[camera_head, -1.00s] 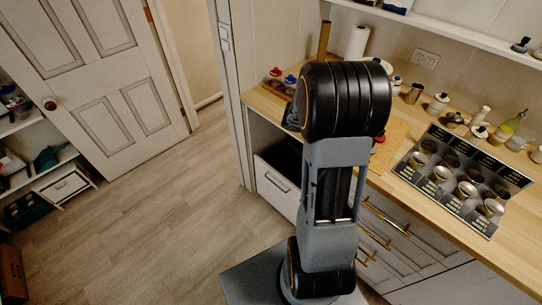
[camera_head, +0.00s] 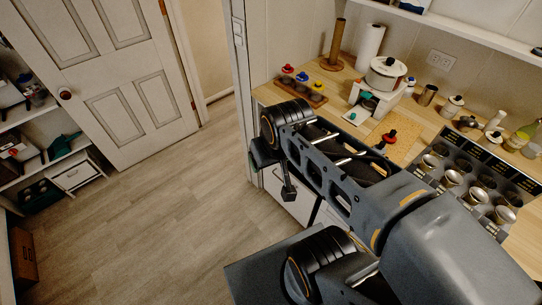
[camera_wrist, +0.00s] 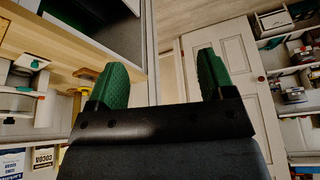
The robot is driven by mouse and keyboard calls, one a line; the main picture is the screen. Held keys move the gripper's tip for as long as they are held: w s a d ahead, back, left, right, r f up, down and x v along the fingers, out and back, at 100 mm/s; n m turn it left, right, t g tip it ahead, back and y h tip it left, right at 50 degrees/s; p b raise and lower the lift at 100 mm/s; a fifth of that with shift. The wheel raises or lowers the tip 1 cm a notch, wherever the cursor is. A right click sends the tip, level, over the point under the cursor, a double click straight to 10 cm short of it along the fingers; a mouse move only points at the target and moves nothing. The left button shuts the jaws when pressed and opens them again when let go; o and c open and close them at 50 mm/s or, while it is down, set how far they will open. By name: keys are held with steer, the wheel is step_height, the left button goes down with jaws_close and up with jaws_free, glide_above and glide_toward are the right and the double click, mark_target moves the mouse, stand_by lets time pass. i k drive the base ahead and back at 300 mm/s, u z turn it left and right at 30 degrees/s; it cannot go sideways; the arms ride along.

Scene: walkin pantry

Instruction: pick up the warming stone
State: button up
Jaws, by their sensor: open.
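I cannot pick out a warming stone for certain in either view. My gripper (camera_wrist: 160,78) shows in the wrist view as two green fingers, spread wide apart with nothing between them. My arm hides part of the counter front.
The wooden counter (camera_head: 345,78) holds a wooden tray (camera_head: 317,100) of coloured knobbed items, a white pot (camera_head: 384,74) on a white stand, a paper roll (camera_head: 368,48) and a rack of metal cups (camera_head: 452,178). A door (camera_head: 112,75) and open floor (camera_head: 150,205) are left.

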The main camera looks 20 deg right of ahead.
mark_target(391, 138)
steer(key=z, duration=1.9)
steer(key=k, duration=0.5)
steer(key=u, duration=1.05)
steer(key=i, duration=0.95)
steer(key=u, duration=0.25)
